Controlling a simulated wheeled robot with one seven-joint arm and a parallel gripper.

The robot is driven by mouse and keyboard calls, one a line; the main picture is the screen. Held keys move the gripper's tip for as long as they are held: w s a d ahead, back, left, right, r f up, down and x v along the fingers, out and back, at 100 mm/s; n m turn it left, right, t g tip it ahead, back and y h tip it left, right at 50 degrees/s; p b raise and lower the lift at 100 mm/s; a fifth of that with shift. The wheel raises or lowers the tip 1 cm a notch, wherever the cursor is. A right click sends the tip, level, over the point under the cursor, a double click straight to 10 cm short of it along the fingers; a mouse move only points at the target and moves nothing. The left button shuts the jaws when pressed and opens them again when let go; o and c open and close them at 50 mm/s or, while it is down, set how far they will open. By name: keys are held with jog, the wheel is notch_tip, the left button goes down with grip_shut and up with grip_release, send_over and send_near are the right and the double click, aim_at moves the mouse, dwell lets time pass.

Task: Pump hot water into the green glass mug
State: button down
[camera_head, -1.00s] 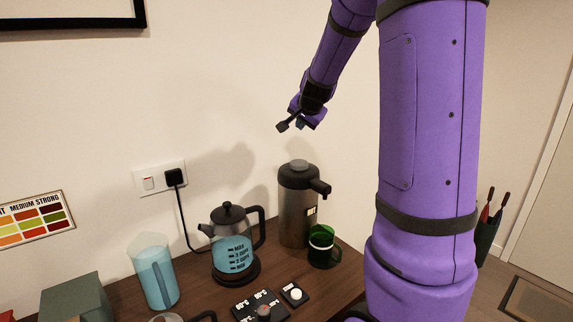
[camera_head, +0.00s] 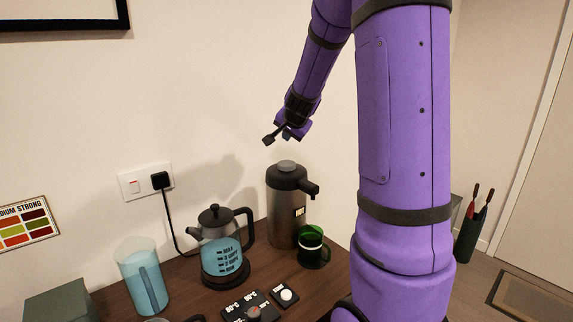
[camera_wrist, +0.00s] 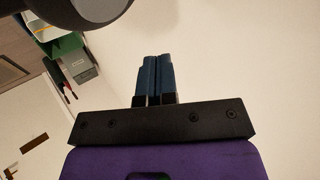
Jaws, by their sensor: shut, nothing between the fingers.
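The steel and black pump flask (camera_head: 287,212) stands at the back right of the wooden counter, with a grey round knob (camera_head: 287,167) on top and a spout (camera_head: 313,190) pointing right. The green glass mug (camera_head: 312,247) stands upright at the flask's front right, below the spout; its contents are hard to see. My gripper (camera_head: 278,138) is in the air above the flask's knob, apart from it in the picture. Its blue-grey fingers (camera_wrist: 154,78) are together and empty in the wrist view.
A kettle (camera_head: 219,247) with blue liquid, a blue jug (camera_head: 143,277) and a small control panel (camera_head: 252,308) stand left of the mug. A dark cord runs to the wall socket (camera_head: 146,181). In the wrist view, a dark round shape (camera_wrist: 85,10) at the top is unclear.

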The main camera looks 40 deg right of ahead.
aim_at(287, 161)
jog(key=shift+f, duration=2.7)
jog(key=shift+f, duration=0.2)
dwell(0.7)
jog(key=shift+f, duration=0.25)
jog(key=shift+f, duration=0.95)
dwell(1.1)
jog(key=shift+r, duration=1.35)
jog(key=shift+a+r, duration=0.1)
jog(key=shift+r, duration=2.4)
